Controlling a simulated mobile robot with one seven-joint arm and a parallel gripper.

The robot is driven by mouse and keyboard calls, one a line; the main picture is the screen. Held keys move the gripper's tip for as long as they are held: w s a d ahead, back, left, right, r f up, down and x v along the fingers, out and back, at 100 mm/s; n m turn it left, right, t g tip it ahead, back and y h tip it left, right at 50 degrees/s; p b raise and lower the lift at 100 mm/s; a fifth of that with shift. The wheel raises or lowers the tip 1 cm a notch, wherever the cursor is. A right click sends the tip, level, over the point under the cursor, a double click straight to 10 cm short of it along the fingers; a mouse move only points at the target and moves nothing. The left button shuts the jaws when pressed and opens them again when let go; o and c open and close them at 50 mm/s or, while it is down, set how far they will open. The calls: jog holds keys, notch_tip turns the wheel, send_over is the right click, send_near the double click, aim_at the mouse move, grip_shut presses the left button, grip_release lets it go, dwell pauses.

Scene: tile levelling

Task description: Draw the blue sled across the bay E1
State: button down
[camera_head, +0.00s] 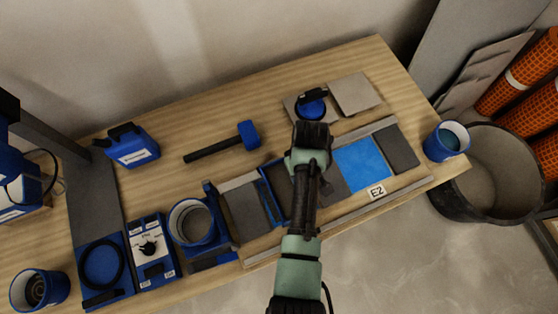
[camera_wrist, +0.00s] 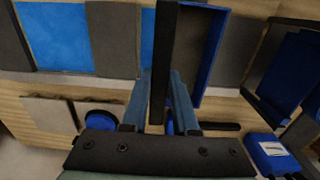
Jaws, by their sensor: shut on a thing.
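The blue sled (camera_head: 266,188) is a blue-rimmed frame with a dark inside, on the tiled strip left of my gripper (camera_head: 309,150). My arm hides its right part in the head view. In the wrist view the sled's blue rim (camera_wrist: 217,52) is to the right of a black upright bar (camera_wrist: 165,55). My gripper (camera_wrist: 164,90) is shut on this bar, which looks like the sled's handle. A label E2 (camera_head: 377,192) lies below a blue patch (camera_head: 361,165) right of my arm. No E1 label shows; my arm may cover it.
Rails (camera_head: 365,131) edge the strip. Behind it are a mallet (camera_head: 225,142), loose tiles (camera_head: 353,93) and a round blue tool (camera_head: 312,106). A bucket (camera_head: 192,222) stands at the left, a blue cup (camera_head: 447,141) near the right edge.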

jog(key=w+d+b, duration=0.4)
jog(key=d, duration=0.9)
jog(key=shift+w+d, duration=0.15)
jog(key=shift+w, duration=0.05)
jog(key=c, duration=0.7)
grip_release()
jog(key=shift+r, duration=0.1)
notch_tip(320, 180, up, 13)
jog(key=shift+f, duration=0.1)
